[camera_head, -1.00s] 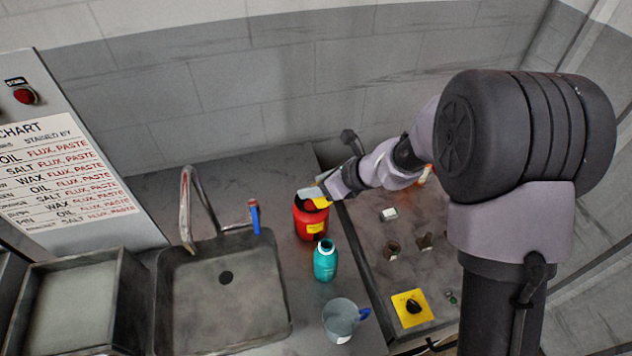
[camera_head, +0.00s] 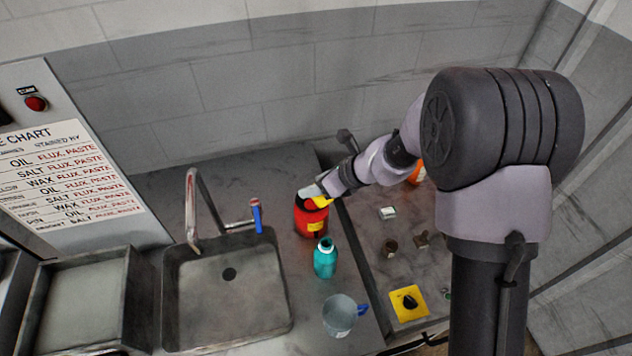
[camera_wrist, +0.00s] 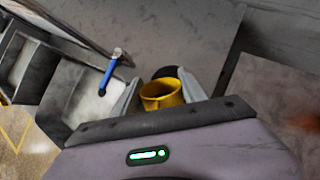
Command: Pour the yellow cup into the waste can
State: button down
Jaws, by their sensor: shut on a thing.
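The yellow cup (camera_wrist: 162,95) is between the fingers of my gripper (camera_wrist: 158,98) in the wrist view, its open mouth facing the camera. My gripper is shut on it. In the head view my gripper (camera_head: 314,192) and a yellow bit of the cup (camera_head: 322,201) are over the top of a red can (camera_head: 310,222) with a yellow label, likely the waste can. The cup looks tilted there. What is inside the cup and the can's opening are hidden. In the wrist view, a dark round shape behind the cup may be the can's top.
A teal bottle (camera_head: 325,261) stands in front of the red can, and a clear jug with a blue handle (camera_head: 341,314) is nearer. The sink (camera_head: 185,318) with its tap (camera_head: 198,207) is to the left.

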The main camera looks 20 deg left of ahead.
jog(key=shift+w+a+r+g+h+p, duration=0.15)
jog(key=shift+g+h+p, duration=0.6)
jog(key=shift+p, duration=5.45)
jog(key=shift+w+a+r+g+h+p, duration=0.2)
jog(key=shift+h+p, duration=1.05)
jog(key=shift+p, duration=4.9)
